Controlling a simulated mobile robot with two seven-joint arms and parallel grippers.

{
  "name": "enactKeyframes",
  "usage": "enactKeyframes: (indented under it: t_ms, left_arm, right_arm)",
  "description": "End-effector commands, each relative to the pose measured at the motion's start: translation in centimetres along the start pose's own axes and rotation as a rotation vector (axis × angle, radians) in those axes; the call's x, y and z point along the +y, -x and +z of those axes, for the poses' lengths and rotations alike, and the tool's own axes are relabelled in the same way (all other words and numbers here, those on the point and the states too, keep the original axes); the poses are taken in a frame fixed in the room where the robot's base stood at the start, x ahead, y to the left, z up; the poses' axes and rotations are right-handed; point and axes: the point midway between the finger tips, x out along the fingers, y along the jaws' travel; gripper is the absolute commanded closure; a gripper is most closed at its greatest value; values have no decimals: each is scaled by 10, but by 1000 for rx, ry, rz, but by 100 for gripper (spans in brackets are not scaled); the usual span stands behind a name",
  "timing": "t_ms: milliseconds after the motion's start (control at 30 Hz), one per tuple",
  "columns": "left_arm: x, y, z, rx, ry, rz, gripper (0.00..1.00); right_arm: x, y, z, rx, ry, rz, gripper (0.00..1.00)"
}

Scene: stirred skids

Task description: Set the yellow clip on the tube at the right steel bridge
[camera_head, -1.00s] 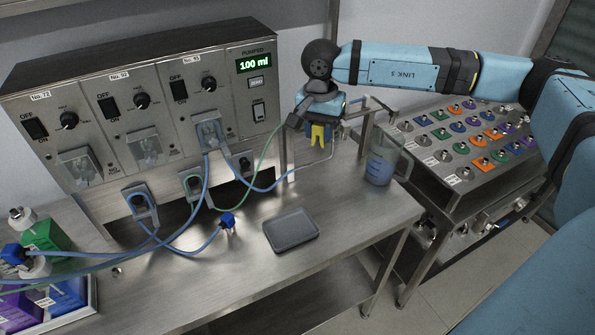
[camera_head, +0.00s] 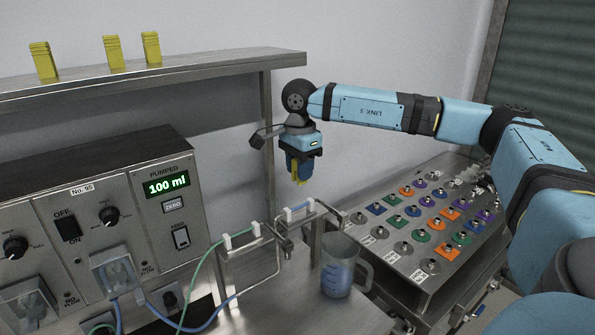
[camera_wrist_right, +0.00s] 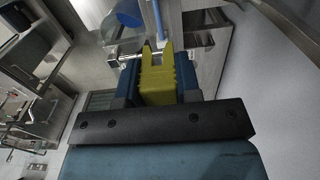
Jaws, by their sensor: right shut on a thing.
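My right gripper (camera_head: 299,171) is shut on a yellow clip (camera_head: 300,182) and holds it pointing down, in the air above and behind the steel bridges. In the right wrist view the yellow clip (camera_wrist_right: 157,82) sits between the two blue fingers, its two prongs pointing away. The right steel bridge (camera_head: 316,232) has a blue tube (camera_head: 298,209) across its top, with white holders beside the tube. The left steel bridge (camera_head: 243,262) carries a green tube (camera_head: 216,252). The clip is apart from both tubes. My left gripper is not in view.
Several yellow clips (camera_head: 113,52) stand on the steel shelf (camera_head: 190,70) at the upper left. A beaker of blue liquid (camera_head: 338,272) stands close to the right bridge. The pump panel (camera_head: 150,215) is at left; a tray of coloured fittings (camera_head: 375,250) is at right.

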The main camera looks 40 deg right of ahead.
Motion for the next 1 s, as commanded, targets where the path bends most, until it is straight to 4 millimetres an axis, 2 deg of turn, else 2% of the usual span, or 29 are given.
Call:
enactKeyframes:
  t_ms: [267, 700, 1000]
  left_arm:
    - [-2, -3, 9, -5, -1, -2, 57]
    - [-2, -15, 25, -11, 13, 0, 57]
    - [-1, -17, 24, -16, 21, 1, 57]
  right_arm:
    - [0, -12, 0, 1, -2, 1, 88]
    - [0, -49, -1, 1, -1, 0, 88]
    - [0, -55, 0, 0, -1, -1, 88]
